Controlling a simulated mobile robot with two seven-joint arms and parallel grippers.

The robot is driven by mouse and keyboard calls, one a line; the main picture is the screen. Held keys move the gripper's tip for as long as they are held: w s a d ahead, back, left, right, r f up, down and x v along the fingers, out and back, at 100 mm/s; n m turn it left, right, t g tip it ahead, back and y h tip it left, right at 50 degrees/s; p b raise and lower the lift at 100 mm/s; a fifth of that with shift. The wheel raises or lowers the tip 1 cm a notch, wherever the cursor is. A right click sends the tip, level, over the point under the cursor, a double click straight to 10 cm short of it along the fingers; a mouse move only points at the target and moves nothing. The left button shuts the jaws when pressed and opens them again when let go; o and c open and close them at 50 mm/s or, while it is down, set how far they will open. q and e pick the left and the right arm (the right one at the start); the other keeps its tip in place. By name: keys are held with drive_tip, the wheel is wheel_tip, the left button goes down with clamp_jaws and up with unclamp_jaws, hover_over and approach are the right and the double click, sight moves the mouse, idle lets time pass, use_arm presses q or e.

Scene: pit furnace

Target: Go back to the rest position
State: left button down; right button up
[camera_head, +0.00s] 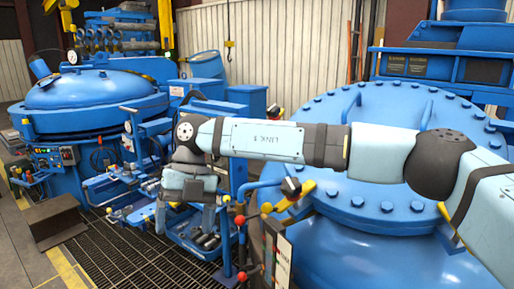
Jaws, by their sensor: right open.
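My right arm comes in from the right edge and stretches left across the middle of the view. My right gripper (186,212) hangs down from the arm's far end. It is open, with its two fingers apart, and I see nothing between them. It appears in front of blue pipework and fittings above a dark floor grating. I cannot tell how far it is from them. My left gripper and left arm are not in view.
A large blue bolted furnace vessel (350,235) fills the right side, behind my arm. A blue domed furnace (95,90) stands at the left. Levers with coloured knobs (240,220) stand close right of my gripper. Dark floor grating (125,250) lies open at lower left.

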drive_tip(key=s+a+f+g+y+p, duration=0.2)
drive_tip(key=s+a+g+y, duration=0.55)
drive_tip(key=s+y, duration=0.25)
drive_tip(key=w+d+f+m+t+y+p, duration=0.1)
drive_tip(key=w+d+m+t+y, duration=0.15)
drive_tip(key=m+t+y, duration=0.5)
drive_tip(key=w+d+m+t+y+p, duration=0.1)
drive_tip(key=w+d+m+t+y, duration=0.1)
drive_tip(key=d+m+t+y, duration=0.35)
drive_tip(key=w+d+f+m+t+h+p, duration=0.2)
drive_tip(key=d+f+m+t+h, duration=1)
drive_tip(key=m+t, duration=0.5)
drive_tip(key=s+d+f+m+g+h+p, duration=0.1)
drive_tip(key=s+d+f+m+g+h, duration=0.5)
drive_tip(key=s+d+f, duration=1.2)
wheel_tip(320, 180, down, 4)
drive_tip(key=d+m+h, duration=0.2)
drive_tip(key=h, duration=0.1)
drive_tip(key=shift+s+d+g, duration=0.15)
drive_tip(key=shift+s+g, duration=0.2)
